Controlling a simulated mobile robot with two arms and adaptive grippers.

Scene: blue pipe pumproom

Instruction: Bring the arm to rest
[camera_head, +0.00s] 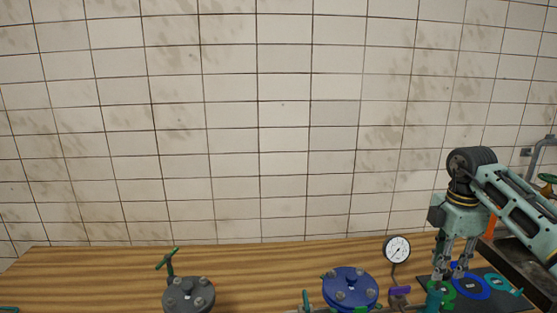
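My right arm comes in from the right edge. Its gripper (449,272) points down above a dark mat (508,301) at the right end of the wooden table. The two fingers are apart, with nothing visible between them. The fingertips overlap the view of a green ring (443,290) and lie close to a blue ring (470,287); I cannot tell whether they touch either. My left gripper is not in view.
A dial gauge (397,249) stands left of the gripper, above a purple part (399,290). A blue bolted flange (350,287) and a grey one (188,294) with a green handle (168,262) stand along the front. The left of the wooden table (90,272) is mostly clear; a tiled wall rises behind.

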